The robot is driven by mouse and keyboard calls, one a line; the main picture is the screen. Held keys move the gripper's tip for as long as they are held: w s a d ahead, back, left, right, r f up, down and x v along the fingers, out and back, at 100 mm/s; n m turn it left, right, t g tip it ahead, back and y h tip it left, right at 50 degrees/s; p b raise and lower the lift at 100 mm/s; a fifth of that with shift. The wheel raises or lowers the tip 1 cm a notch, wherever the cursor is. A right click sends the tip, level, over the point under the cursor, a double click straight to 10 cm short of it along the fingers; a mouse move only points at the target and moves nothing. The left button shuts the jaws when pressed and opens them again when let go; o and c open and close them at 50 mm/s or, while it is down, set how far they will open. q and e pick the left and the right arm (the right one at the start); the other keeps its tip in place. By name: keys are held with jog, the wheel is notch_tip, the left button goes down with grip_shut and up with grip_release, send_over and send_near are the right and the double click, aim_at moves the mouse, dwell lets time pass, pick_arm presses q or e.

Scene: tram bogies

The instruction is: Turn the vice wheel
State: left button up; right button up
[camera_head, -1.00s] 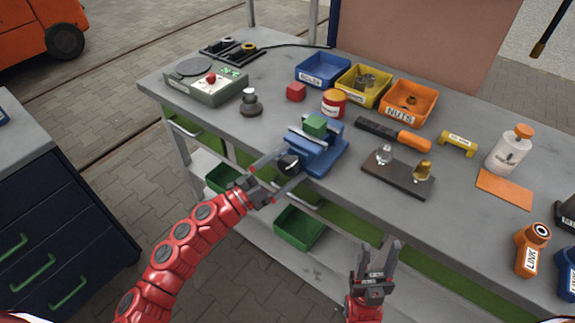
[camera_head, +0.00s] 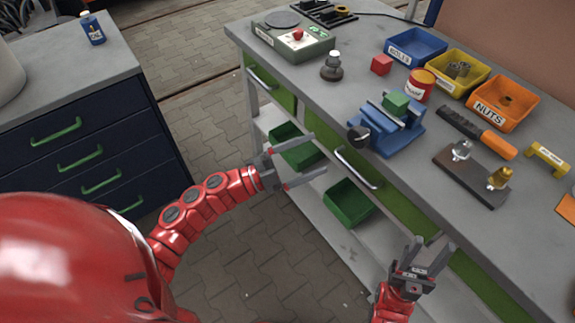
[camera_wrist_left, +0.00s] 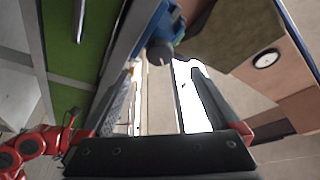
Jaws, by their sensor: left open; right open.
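The blue vice (camera_head: 386,127) stands at the front edge of the workbench, with a green block (camera_head: 395,103) at its jaws. Its dark round wheel (camera_head: 358,137) faces the bench's front side. My left gripper (camera_head: 318,157) is open and empty, in front of the bench edge, to the left of and lower than the wheel, apart from it. In the left wrist view the wheel (camera_wrist_left: 160,52) shows ahead, beyond the open fingers (camera_wrist_left: 165,92). My right gripper (camera_head: 432,243) is open and empty, in front of the bench, lower right of the vice.
Blue, yellow and orange bins (camera_head: 503,102) stand behind the vice. A red-and-white can (camera_head: 420,86) is close behind it. A dark stand (camera_head: 471,176) with two fittings is to its right. Green bins (camera_head: 350,203) sit on the lower shelf. A bar handle (camera_head: 357,169) juts from the bench front.

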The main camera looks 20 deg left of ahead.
pick_arm(q)
jog(key=v, duration=0.5)
jog(key=shift+s+a+f, duration=0.1)
jog(key=shift+a, duration=0.1)
dwell(0.6)
jog(key=n+t+y+p, duration=0.2)
jog(key=n+y+p, duration=0.4)
jog(key=n+p, duration=0.85)
send_near(355, 140)
jog(key=p+x, duration=0.2)
jog(key=x, duration=0.6)
jog(key=shift+p, duration=0.35)
jog(key=shift+w+d+f, duration=0.1)
jog(key=shift+w+d, duration=0.25)
jog(key=shift+w, duration=0.2)
